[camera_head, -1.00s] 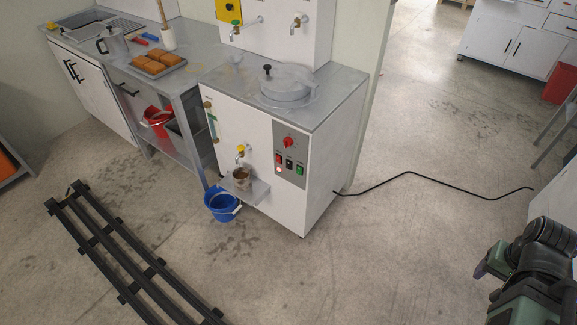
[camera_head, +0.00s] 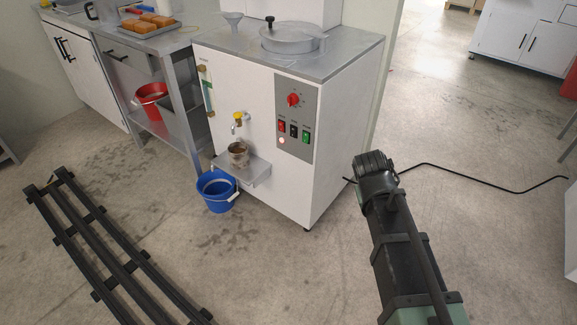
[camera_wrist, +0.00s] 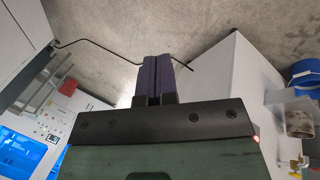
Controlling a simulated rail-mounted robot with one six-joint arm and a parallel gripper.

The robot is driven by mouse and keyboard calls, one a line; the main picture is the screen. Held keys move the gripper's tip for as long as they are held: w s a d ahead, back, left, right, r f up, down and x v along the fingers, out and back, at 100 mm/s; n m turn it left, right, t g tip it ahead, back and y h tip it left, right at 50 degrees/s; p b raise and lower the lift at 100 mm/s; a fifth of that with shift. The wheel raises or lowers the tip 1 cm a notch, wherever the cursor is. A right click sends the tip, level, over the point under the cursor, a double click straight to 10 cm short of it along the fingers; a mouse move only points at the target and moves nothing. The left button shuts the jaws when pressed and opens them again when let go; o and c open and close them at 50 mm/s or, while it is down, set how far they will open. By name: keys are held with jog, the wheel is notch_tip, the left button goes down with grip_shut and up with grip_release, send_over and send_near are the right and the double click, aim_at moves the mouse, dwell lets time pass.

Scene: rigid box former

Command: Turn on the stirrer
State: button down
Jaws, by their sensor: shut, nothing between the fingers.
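A white machine (camera_head: 240,80) with a metal top stands in the head view. Its grey control panel (camera_head: 308,90) carries a red knob (camera_head: 294,100), a red switch (camera_head: 282,127), a black switch (camera_head: 293,131), a green switch (camera_head: 305,136) and a small lit lamp (camera_head: 282,141). The switch labels are too small to read. In the wrist view my gripper (camera_wrist: 155,75) has purple fingers that are closed together and empty. The machine's white side (camera_wrist: 212,85) is to their right, apart from them. In the head view my arm is right of the machine; the fingertips are hidden there.
A lidded pot (camera_head: 290,40) sits in the machine's top. A brass tap (camera_head: 238,121) is above a cup (camera_head: 238,154) on a small shelf, with a blue bucket (camera_head: 216,190) below. A black cable (camera_head: 470,182) crosses the floor. Black rails (camera_head: 100,250) lie at left.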

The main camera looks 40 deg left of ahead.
aim_at(293, 136)
jog(key=a+f+n+t+b, duration=0.2)
jog(key=a+f+b, duration=0.2)
jog(key=a, duration=0.4)
jog(key=a+f+n+t+b, duration=0.1)
jog(key=a+f+b, duration=0.35)
jog(key=a, duration=0.25)
jog(key=s+a+f+n+t+y+b, duration=0.1)
jog(key=s+a+n+t+b, duration=0.15)
jog(key=a, duration=0.75)
jog(key=s+a+n+t+y+b, duration=0.15)
jog(key=a+t+b, duration=0.25)
jog(key=a, duration=0.6)
jog(key=w+a+r+n+t+p, duration=0.1)
jog(key=a+r+n+t, duration=0.2)
jog(key=a+r, duration=0.2)
jog(key=shift+w+r+y, duration=0.3)
jog(key=shift+r+y, duration=0.15)
jog(key=shift+w+t, duration=0.1)
jog(key=shift+t, duration=0.15)
jog(key=w, duration=0.4)
jog(key=w+f+b, duration=0.1)
jog(key=w, duration=0.8)
jog(key=shift+w+a+f+b, duration=0.3)
jog(key=shift+w+a+f, duration=0.05)
jog(key=shift+w+f, duration=0.05)
